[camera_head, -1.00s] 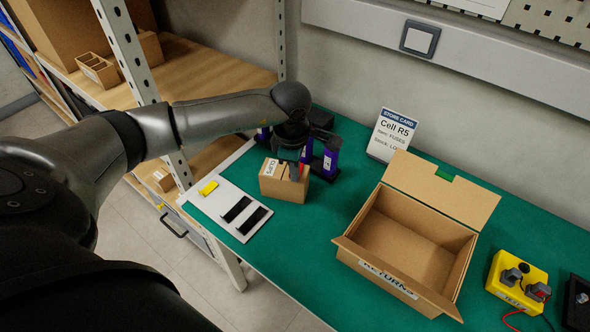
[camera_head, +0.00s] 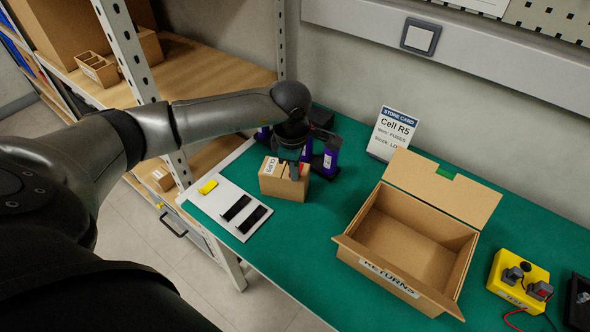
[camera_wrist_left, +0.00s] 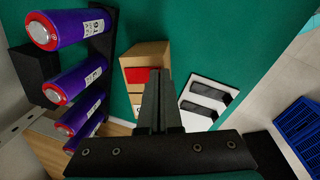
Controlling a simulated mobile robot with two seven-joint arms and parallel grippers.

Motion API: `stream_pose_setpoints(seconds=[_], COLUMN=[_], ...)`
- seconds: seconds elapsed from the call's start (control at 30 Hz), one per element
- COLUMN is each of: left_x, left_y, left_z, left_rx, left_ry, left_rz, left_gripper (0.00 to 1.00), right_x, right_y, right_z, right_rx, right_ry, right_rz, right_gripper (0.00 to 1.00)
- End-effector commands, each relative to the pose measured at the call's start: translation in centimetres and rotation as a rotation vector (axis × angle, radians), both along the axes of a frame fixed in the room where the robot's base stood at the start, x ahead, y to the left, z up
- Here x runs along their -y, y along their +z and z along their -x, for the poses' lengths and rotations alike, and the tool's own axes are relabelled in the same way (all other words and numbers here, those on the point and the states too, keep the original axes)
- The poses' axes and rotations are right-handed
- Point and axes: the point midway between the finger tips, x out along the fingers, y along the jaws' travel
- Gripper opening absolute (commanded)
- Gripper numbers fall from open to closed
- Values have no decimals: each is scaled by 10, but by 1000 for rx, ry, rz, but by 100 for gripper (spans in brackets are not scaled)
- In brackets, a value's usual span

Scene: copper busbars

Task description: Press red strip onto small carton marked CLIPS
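The small carton (camera_head: 270,186) stands on the green bench top, with a white label reading CLIPS on its top. It also shows in the left wrist view (camera_wrist_left: 151,55). The red strip (camera_wrist_left: 136,75) lies flat against the carton's top in the left wrist view. It is hidden from the head camera. My left gripper (camera_head: 294,177) points down at the carton's top. In the left wrist view its fingers (camera_wrist_left: 158,74) are together and overlap the strip's right edge; I see no strip between them. My right gripper is not in view.
A white board (camera_head: 205,201) with a yellow strip (camera_head: 208,187) and two black bars lies left of the carton. Purple cylinders (camera_head: 331,157) stand behind it. An open RETURNS box (camera_head: 385,277) and a yellow control box (camera_head: 517,280) are to the right. Green surface is clear in front.

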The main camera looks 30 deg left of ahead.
Motion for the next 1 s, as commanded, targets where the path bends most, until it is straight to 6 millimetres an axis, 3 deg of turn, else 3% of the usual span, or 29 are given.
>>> stream_pose_setpoints(seconds=[0.4, 0.7, 1.0], left_x=[0, 0, 0], left_y=[-3, -2, 0], left_z=[2, 1, 1], left_rx=[-7, -4, -2], left_ry=[-1, -1, 0], left_rz=[-1, -1, 0], left_gripper=[0, 34, 36], right_x=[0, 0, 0], right_y=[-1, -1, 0], right_z=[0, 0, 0], right_rx=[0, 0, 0], right_ry=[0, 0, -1], right_rz=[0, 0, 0], right_gripper=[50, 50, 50])
